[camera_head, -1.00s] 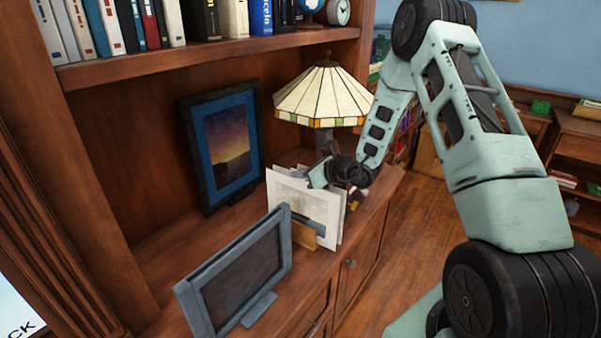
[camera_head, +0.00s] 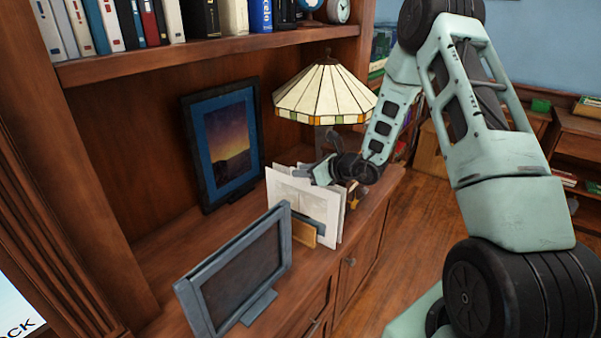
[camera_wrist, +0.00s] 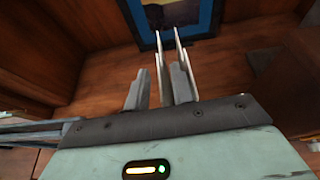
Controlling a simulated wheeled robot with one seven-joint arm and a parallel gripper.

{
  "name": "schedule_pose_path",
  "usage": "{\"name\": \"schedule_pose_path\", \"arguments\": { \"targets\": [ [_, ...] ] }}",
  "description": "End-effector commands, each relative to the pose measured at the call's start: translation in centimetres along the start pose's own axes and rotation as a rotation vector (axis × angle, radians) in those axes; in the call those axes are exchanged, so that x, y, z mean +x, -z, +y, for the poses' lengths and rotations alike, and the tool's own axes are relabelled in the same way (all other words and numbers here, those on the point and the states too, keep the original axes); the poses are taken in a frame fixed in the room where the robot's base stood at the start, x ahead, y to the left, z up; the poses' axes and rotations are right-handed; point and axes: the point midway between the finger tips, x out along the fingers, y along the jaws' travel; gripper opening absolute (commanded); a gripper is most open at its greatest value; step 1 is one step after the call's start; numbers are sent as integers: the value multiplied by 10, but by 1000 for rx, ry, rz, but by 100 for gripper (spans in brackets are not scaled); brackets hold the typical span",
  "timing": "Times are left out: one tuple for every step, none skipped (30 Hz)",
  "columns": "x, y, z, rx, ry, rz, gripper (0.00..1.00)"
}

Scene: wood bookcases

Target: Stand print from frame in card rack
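A pale print (camera_head: 298,205) stands upright in the small wooden card rack (camera_head: 304,236) on the cabinet top, with other sheets close beside it. A grey-blue frame (camera_head: 284,258) with a dark, blank face stands in front, to the left of the rack. My gripper (camera_head: 306,174) is at the upper edge of the sheets. In the wrist view my gripper (camera_wrist: 160,88) has its fingers apart, with a thin upright sheet (camera_wrist: 160,65) in the gap and another sheet (camera_wrist: 184,62) by the right finger. The rack's slots are mostly hidden.
A dark frame with a blue-matted sunset picture (camera_head: 226,140) stands against the back panel. A stained-glass lamp (camera_head: 325,95) stands just behind the rack and my gripper. A shelf of books (camera_head: 200,50) hangs above. The cabinet top (camera_head: 185,245) is bare at left.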

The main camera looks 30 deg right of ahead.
Motion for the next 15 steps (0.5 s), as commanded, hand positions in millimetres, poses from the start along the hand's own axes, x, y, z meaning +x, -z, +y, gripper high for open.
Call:
{"name": "schedule_pose_path", "arguments": {
  "targets": [
    [-10,3,-2,0,5,0,24],
    [-17,3,-1,0,4,1,24],
    [-26,3,-2,1,6,1,24],
    [-32,3,-2,0,6,0,24],
    [-39,3,-1,0,5,0,24],
    [-48,3,-1,0,5,-1,24],
    [-54,3,-1,-1,5,0,24],
    [-60,2,-1,-1,5,0,24],
    [-68,3,-1,0,5,0,24],
    [-74,2,-1,0,5,0,24],
    [-79,2,-1,0,4,0,24],
    [-85,2,-1,-1,4,0,24],
    [-89,2,-1,0,4,-1,24],
    [-92,2,-1,0,3,-1,24],
    [-96,1,0,0,2,-1,24]
  ]
}}
